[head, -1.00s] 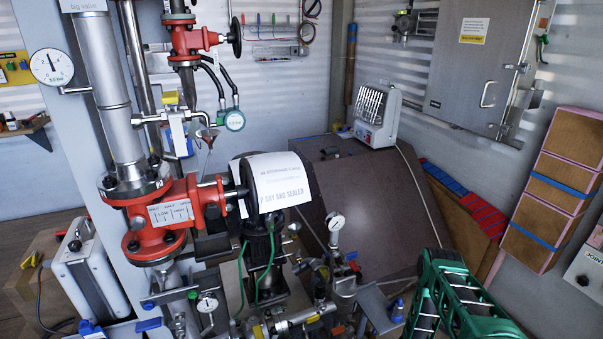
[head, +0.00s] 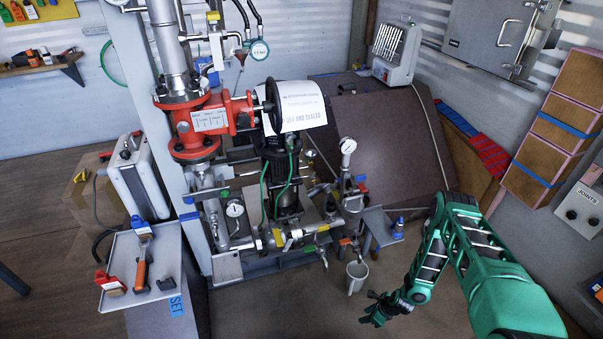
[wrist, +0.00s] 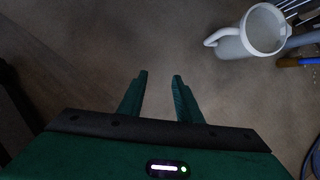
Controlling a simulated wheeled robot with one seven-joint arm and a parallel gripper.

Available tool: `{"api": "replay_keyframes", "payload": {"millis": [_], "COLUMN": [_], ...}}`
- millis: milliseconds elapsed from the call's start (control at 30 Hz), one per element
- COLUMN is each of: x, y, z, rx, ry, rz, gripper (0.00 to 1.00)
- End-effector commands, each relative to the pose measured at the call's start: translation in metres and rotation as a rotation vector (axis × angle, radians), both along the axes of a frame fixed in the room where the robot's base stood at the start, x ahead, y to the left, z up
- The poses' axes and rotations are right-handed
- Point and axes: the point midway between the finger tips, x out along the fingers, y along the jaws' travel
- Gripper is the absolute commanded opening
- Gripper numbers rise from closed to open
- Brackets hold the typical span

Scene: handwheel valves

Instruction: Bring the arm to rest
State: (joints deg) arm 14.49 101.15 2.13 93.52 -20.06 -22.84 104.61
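My green arm (head: 480,255) reaches in from the lower right of the head view and bends down. My gripper (head: 373,309) hangs low over the floor, clear of the pipework. In the wrist view my gripper (wrist: 160,78) shows two green fingers apart with bare floor between them, so it is open and empty. The red valve body (head: 205,120) with its black handwheel (head: 272,106) stands left of the arm, well apart from it.
A grey-white mug (head: 357,276) is near the gripper's left; it also shows in the wrist view (wrist: 232,42). A small stand (head: 383,225) with a blue bottle is behind it. A tool tray (head: 140,262) is at left. Boxes (head: 555,125) stand at right.

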Motion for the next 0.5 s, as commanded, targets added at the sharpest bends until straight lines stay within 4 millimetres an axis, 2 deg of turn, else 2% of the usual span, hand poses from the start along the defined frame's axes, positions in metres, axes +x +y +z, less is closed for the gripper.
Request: {"api": "replay_keyframes", "payload": {"millis": [33,367,500], "x": [0.008,0.037,0.055], "y": [-0.006,-0.034,-0.049], "z": [0.007,0.054,0.087], "rx": [-0.008,-0.065,-0.1], "ry": [-0.008,-0.025,-0.034], "rz": [0.014,0.132,0.209], "gripper": [0.31,0.31,0.31]}}
